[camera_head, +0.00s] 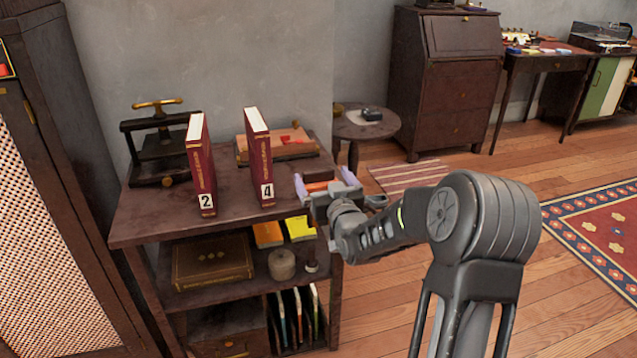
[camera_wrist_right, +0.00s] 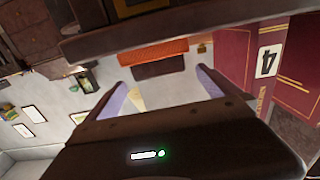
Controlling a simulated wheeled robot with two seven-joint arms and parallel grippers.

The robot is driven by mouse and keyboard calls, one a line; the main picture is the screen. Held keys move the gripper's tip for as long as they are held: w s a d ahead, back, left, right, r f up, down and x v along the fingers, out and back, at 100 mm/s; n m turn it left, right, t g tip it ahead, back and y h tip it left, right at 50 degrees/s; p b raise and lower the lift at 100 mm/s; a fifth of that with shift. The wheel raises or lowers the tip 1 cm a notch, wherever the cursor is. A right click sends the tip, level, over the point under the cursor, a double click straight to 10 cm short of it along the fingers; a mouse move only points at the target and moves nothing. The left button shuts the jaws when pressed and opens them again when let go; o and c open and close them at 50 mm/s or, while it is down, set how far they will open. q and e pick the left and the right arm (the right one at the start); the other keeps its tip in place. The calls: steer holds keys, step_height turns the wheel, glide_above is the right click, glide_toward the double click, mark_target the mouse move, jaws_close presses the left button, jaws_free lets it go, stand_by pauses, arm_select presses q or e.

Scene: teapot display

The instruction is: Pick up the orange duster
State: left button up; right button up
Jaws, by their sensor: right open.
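The orange duster (camera_head: 318,186) shows as a small orange strip at the right end of the shelf's dark top, partly hidden by my right gripper (camera_head: 324,180). In the right wrist view the duster (camera_wrist_right: 153,50) is a long orange bar with a dark part against it. It lies beyond the pale purple fingertips of my right gripper (camera_wrist_right: 161,78), roughly in line with the gap between them. The gripper is open, and I see nothing held. Whether a finger touches the duster I cannot tell. My left gripper is not in view.
Red book 4 (camera_head: 260,158) stands upright close to the gripper's left; in the wrist view it (camera_wrist_right: 250,60) is beside one finger. Red book 2 (camera_head: 201,165) stands farther left. A flat wooden piece (camera_head: 275,150) lies behind. A round table (camera_head: 380,128) stands right of the shelf.

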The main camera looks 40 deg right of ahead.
mark_target(321, 186)
steer(key=shift+x, duration=0.9)
steer(key=c, duration=1.4)
step_height(321, 186, up, 10)
steer(key=p, duration=0.1)
steer(key=shift+p, duration=0.3)
